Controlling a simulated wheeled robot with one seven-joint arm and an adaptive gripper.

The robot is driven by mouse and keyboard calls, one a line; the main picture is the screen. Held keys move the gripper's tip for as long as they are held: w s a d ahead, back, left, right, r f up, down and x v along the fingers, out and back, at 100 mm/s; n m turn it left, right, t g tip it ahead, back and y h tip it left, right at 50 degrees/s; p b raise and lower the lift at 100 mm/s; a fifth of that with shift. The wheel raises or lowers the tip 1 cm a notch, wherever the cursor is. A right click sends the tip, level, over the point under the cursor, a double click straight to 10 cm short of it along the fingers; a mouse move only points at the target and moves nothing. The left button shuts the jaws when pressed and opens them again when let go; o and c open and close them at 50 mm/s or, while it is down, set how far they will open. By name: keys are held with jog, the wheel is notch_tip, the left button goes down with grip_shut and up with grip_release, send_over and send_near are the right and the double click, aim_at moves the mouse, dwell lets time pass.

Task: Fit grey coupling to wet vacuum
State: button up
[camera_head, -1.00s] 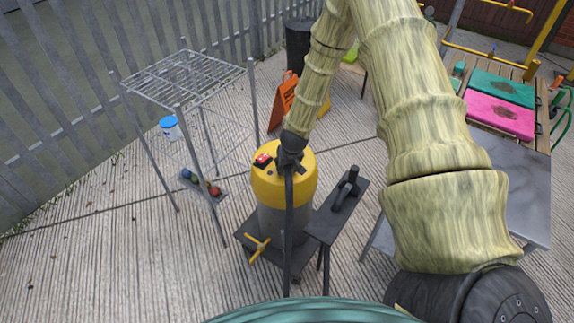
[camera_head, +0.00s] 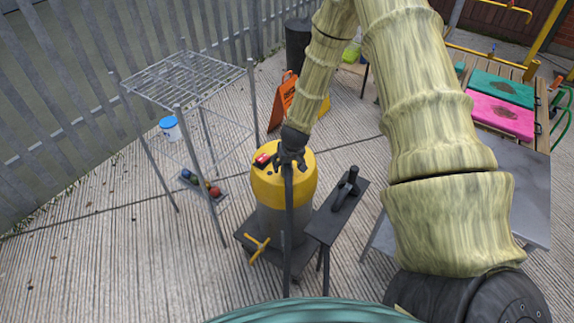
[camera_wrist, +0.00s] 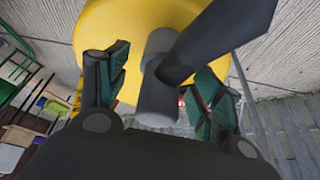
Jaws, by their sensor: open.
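The wet vacuum (camera_head: 268,190) is a yellow-topped, grey-bodied drum standing upright on a low dark stand. My gripper (camera_head: 291,163) is over its yellow top, pointing down. In the wrist view my gripper (camera_wrist: 162,75) is open, with its green-padded fingers apart on both sides of the grey coupling (camera_wrist: 157,104). The coupling is a short grey cylinder against the yellow top, with a gap to each finger. A dark hose (camera_wrist: 215,40) crosses over it; in the head view the hose (camera_head: 288,215) hangs down the vacuum's front. The exact seating of the coupling is hidden.
A dark side table (camera_head: 325,222) with a black tool (camera_head: 347,187) stands right of the vacuum. An orange sign (camera_head: 282,103) is behind. Open floor lies at left.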

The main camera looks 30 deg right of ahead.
aim_at(290, 167)
jog(key=v, duration=0.9)
jog(key=shift+s, duration=0.1)
jog(key=shift+a, duration=0.1)
jog(key=s+a+f+n+g, duration=0.1)
jog(key=s+a+f, duration=0.3)
jog(key=s+f, duration=0.35)
jog(key=s+a+f+n+g, duration=0.1)
jog(key=s+a+f, duration=0.3)
jog(key=s+f, duration=0.3)
jog(key=s+a+f, duration=0.1)
jog(key=s+a, duration=0.2)
jog(key=s, duration=0.4)
jog(key=s+a+f+g, duration=0.1)
jog(key=s+a+f, duration=0.1)
jog(key=s+a, duration=0.2)
jog(key=s+a+f+n+g+y, duration=0.1)
jog(key=s+a+f, duration=0.1)
jog(key=s, duration=0.8)
jog(key=shift+a+f, duration=0.25)
jog(key=shift+a, duration=0.5)
jog(key=shift+s, duration=0.1)
jog(key=shift+d, duration=0.1)
